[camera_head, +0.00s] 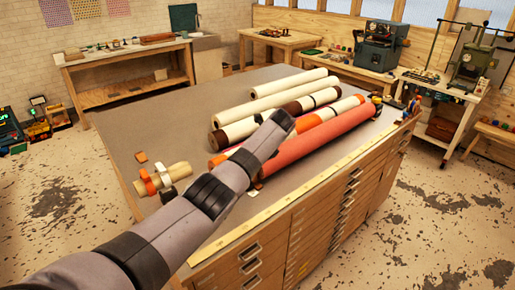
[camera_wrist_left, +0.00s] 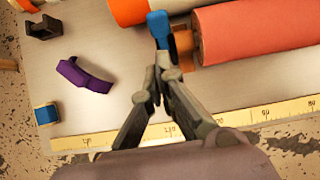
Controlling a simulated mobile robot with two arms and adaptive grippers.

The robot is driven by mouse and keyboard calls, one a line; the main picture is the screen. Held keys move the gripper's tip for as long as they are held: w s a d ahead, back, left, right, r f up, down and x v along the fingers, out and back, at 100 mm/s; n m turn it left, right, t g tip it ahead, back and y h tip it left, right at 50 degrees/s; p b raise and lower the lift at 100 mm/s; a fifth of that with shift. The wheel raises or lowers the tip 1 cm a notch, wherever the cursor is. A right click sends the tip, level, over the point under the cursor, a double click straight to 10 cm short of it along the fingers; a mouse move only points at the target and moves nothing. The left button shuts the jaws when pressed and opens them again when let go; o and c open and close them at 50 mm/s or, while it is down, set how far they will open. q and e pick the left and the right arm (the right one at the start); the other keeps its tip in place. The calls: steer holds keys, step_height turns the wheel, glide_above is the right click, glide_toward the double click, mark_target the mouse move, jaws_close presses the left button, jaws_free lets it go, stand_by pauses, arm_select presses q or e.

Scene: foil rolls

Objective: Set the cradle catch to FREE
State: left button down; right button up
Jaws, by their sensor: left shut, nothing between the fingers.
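A blue piece (camera_wrist_left: 158,28), which may be the cradle catch, stands just beyond my left fingertips in the left wrist view, beside the core end of a red roll (camera_wrist_left: 262,35). I cannot tell whether the fingertips touch it, or read any setting. My left gripper (camera_wrist_left: 154,88) is shut and empty, above the table's ruled front edge. In the head view my left arm reaches over the table and its fingers are hidden; the red roll (camera_head: 305,142) lies along the table's front side. My right gripper is not in view.
A purple curved band (camera_wrist_left: 84,76), a dark notched block (camera_wrist_left: 42,28) and a blue-and-tan piece (camera_wrist_left: 46,114) lie left of the gripper. Several cream and banded rolls (camera_head: 262,118) lie behind the red one. The grey tabletop (camera_head: 160,115) is clear at back left.

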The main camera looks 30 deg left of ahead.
arm_select(q)
steer(key=v, duration=0.1)
steer(key=b+v, duration=0.1)
steer(key=v, duration=0.3)
steer(key=shift+w+a+r, duration=0.15)
steer(key=shift+a+r, duration=0.15)
steer(key=shift+a, duration=0.1)
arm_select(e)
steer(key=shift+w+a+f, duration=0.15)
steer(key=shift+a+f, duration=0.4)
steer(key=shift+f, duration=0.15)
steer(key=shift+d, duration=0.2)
